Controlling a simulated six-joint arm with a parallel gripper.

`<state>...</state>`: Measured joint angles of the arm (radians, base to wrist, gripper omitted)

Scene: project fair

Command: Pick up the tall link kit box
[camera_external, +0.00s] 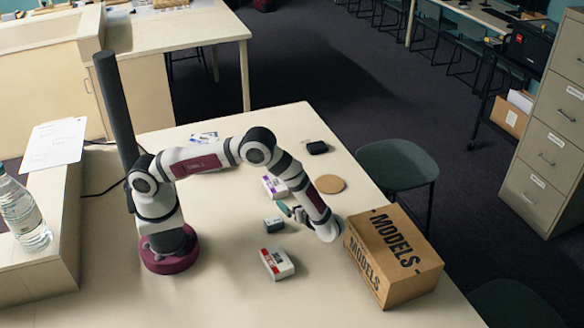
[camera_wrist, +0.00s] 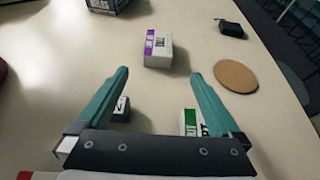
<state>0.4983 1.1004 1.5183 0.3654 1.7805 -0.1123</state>
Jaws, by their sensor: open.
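No label in view reads clearly as the tall link kit box, so I cannot tell which box it is. A white box with a purple label (camera_external: 274,187) stands mid-table; in the wrist view the purple-labelled box (camera_wrist: 158,48) is just beyond the fingertips. A green-labelled box (camera_wrist: 190,122) is partly hidden behind my right finger. A small grey box (camera_external: 273,224) shows partly behind the left finger in the wrist view (camera_wrist: 120,109). A red-labelled white box (camera_external: 277,263) lies nearer the front. My gripper (camera_external: 291,211), also in the wrist view (camera_wrist: 158,74), is open and empty above the table.
A large cardboard MODELS box (camera_external: 395,257) stands right of my gripper. A round cork disc (camera_external: 330,184) and a small black object (camera_external: 317,147) lie farther back. A blue-and-white box (camera_external: 204,138) is partly behind my arm. Bare tabletop lies at the front.

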